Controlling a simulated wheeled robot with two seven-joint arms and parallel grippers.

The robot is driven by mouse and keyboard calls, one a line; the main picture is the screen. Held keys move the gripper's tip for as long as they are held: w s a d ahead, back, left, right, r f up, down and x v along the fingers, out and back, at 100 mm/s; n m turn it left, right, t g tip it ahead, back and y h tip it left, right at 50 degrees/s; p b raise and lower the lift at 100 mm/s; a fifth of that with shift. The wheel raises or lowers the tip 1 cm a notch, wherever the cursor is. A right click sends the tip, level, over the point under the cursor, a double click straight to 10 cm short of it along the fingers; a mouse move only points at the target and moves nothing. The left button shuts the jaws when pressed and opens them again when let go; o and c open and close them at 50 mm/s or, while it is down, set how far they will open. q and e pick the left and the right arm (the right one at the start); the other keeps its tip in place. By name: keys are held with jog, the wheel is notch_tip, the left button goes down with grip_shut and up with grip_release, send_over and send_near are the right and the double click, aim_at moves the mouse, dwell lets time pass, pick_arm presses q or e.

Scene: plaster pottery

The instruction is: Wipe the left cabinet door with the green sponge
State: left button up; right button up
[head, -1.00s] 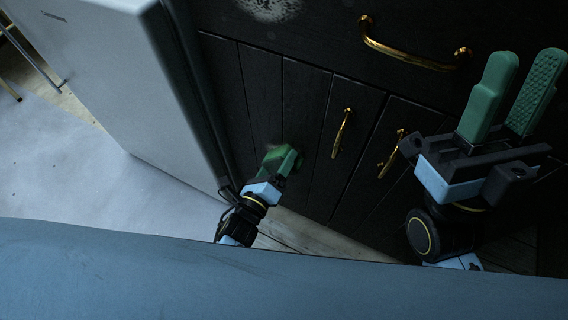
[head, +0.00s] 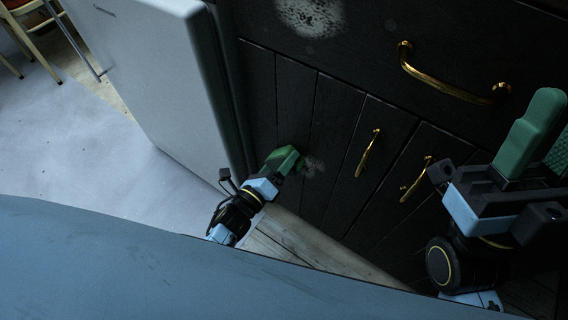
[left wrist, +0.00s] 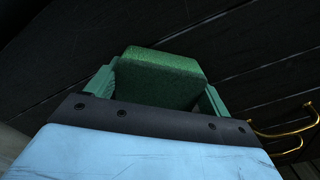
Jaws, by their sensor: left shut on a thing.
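My left gripper (head: 281,165) is shut on the green sponge (left wrist: 160,75), which sits between its two green fingers in the left wrist view. In the head view the sponge is at the dark left cabinet door (head: 322,130), low on its surface. It looks close to or touching the door; I cannot tell which.
A brass handle (head: 368,153) is on the left door and another handle (head: 416,178) on the door beside it. A drawer with a long brass handle (head: 452,80) and a pale patch (head: 310,16) is above. A white fridge-like cabinet (head: 165,80) stands close on the left.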

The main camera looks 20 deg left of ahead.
pick_arm(q)
notch_tip(320, 180, up, 2)
jog(key=shift+w+r+p, duration=0.1)
jog(key=shift+w+p, duration=0.05)
jog(key=shift+p, duration=0.55)
jog(key=shift+s+d+f+b, duration=0.15)
jog(key=shift+s+d, duration=0.35)
jog(key=shift+d, duration=0.65)
jog(key=shift+s+d+b, duration=0.25)
jog(key=shift+s+d, duration=0.2)
jog(key=shift+d, duration=0.7)
jog(key=shift+s+d+f+b, duration=0.15)
jog(key=shift+s+d, duration=0.35)
jog(key=shift+d, duration=0.65)
jog(key=shift+s+d+b, duration=0.25)
jog(key=shift+d, duration=0.5)
jog(key=shift+s+d+b, duration=0.2)
jog(key=shift+d, duration=0.75)
jog(key=shift+s, duration=0.1)
jog(key=shift+s+a, duration=0.1)
jog(key=shift+s, duration=0.4)
jog(key=p, duration=0.2)
send_near(326, 171)
jog(key=shift+w+r, duration=0.1)
jog(key=shift+w, duration=0.15)
